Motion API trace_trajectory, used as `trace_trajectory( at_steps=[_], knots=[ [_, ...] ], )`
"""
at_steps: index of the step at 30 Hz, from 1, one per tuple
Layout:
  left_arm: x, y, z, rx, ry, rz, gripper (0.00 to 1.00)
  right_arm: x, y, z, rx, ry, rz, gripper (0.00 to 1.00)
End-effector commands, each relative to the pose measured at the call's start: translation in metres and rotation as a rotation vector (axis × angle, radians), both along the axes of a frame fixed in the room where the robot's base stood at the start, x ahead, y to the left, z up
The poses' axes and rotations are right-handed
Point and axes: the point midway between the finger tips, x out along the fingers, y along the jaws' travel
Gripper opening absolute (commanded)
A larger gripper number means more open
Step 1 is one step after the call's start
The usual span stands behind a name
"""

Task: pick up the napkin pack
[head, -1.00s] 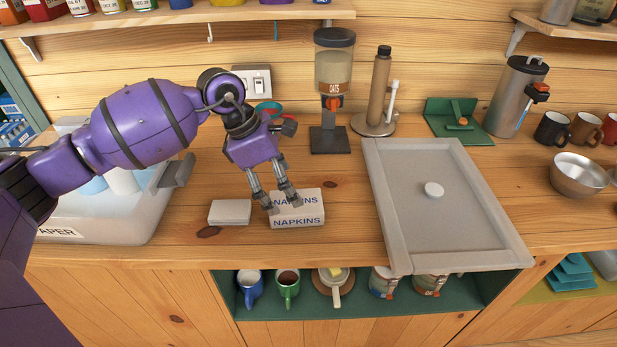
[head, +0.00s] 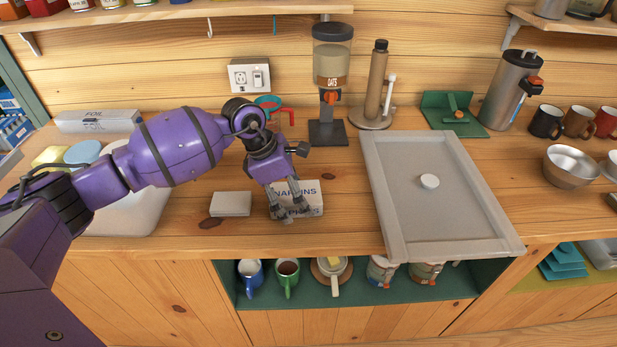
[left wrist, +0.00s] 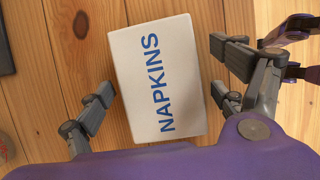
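The napkin pack (head: 309,193) is a white box with blue "NAPKINS" lettering, lying on the wooden counter near its front edge. It fills the middle of the left wrist view (left wrist: 158,80), top face toward the camera. My left gripper (head: 294,216) is over the front part of the pack and hides part of it. The exact height of the fingertips is hard to tell. My right gripper is not in view.
A small plain white block (head: 230,204) lies just left of the pack. A large grey tray (head: 378,190) with a white knob lies to the right. An oats dispenser (head: 331,75) stands behind. Counter is clear between pack and tray.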

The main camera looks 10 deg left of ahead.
Motion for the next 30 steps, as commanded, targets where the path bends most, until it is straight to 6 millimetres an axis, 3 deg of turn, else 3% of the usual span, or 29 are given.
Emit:
trace_trajectory(
  at_steps=[1, 11, 22, 28, 30],
  knots=[
    [0.000, 0.000, 0.000, 0.000, 0.000, 0.000, 0.80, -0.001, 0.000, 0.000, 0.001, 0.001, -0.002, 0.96],
    [0.000, 0.000, 0.000, 0.000, 0.000, 0.000, 0.38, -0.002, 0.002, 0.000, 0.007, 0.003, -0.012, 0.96],
    [0.001, 0.000, 0.008, 0.000, -0.002, 0.000, 0.37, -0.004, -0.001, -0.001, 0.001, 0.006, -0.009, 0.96],
    [0.001, 0.000, 0.034, 0.000, -0.005, -0.001, 0.37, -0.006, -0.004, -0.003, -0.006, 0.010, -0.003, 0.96],
    [-0.011, -0.004, 0.047, 0.000, -0.004, -0.005, 0.37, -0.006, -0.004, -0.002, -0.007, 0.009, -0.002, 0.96]
  ],
)
